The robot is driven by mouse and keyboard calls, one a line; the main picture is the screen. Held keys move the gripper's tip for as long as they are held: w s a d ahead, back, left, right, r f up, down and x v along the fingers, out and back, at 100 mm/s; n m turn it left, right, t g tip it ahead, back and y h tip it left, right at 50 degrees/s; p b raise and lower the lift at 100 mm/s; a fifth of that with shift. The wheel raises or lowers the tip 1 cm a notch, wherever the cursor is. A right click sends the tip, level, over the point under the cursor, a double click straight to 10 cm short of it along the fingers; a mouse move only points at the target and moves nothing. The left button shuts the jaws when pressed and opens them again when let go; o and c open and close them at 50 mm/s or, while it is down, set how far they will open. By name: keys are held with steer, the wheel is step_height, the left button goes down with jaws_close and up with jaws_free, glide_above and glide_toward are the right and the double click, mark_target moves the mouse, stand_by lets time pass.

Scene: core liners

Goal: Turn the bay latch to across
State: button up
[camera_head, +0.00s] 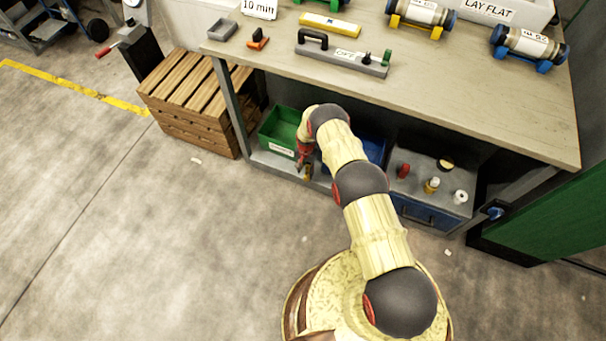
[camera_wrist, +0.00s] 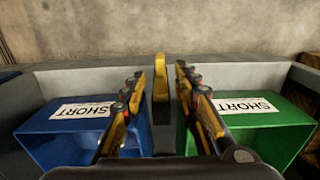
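The bay latch is a yellow tab (camera_wrist: 160,78) on the grey divider between the blue bin (camera_wrist: 75,130) and the green bin (camera_wrist: 245,125) in the wrist view. It appears narrow and lengthwise between the fingers. My gripper (camera_wrist: 160,92) is open, with one finger on each side of the latch and a visible gap at each side. In the head view, my gripper (camera_head: 304,163) points down at the front of the lower shelf, and a bit of the yellow latch (camera_head: 307,172) shows beside it. My arm hides part of the blue bin (camera_head: 373,147).
The green bin (camera_head: 281,130) stands left of the latch in the head view. A grey box (camera_head: 430,185) with small parts on top stands at the right. The workbench top (camera_head: 470,105) overhangs the shelf. A wooden crate (camera_head: 195,95) stands at the left. The floor in front is mostly clear.

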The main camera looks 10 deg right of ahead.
mark_target(306, 176)
step_height(306, 176, down, 8)
steer(key=b, duration=0.3)
steer(key=shift+f, duration=0.15)
steer(key=shift+c, duration=1)
jaws_close()
steer(key=shift+s, duration=0.1)
